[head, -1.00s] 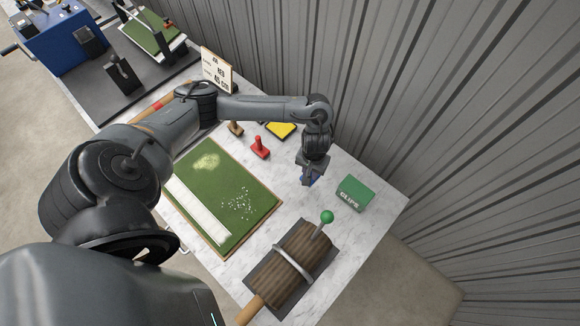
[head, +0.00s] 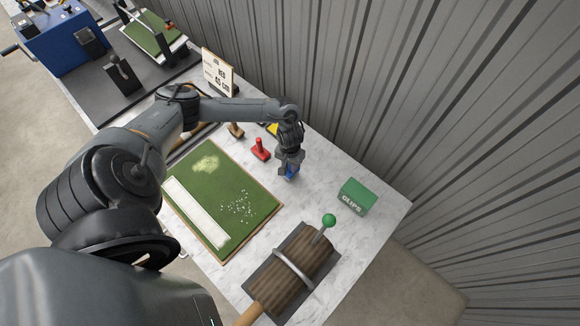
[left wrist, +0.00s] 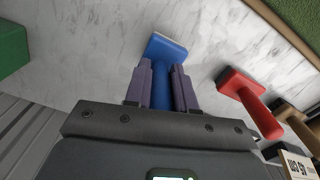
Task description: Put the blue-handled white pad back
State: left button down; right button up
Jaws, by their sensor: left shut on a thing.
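My left gripper (head: 290,168) is shut on the blue handle of the blue-handled pad (left wrist: 162,78). In the left wrist view its fingers sit on both sides of the handle, and the pad's blue base with a pale edge shows beyond the fingertips. In the head view only a little blue (head: 291,174) shows under the gripper, just right of a red-handled pad (head: 261,150). I cannot tell whether the blue-handled pad touches the marble table. My right gripper is not in view.
A tan-handled tool (head: 236,130) and a yellow thing (head: 272,128) are beyond the red pad. A green CLIPS box (head: 357,198) stands right. A turf board (head: 262,212) lies left of the gripper, and a ribbed roll (head: 305,250) is in front. Bare marble separates them.

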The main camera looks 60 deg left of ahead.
pick_arm(q)
jog(key=shift+f, duration=0.7)
jog(key=shift+f, duration=0.1)
jog(key=c, duration=0.9)
grip_release()
jog(key=shift+c, duration=0.2)
jog(key=shift+r, duration=0.3)
notch_tip(320, 180, up, 12)
jog(key=shift+f+p, duration=0.2)
jog(key=shift+p, duration=0.45)
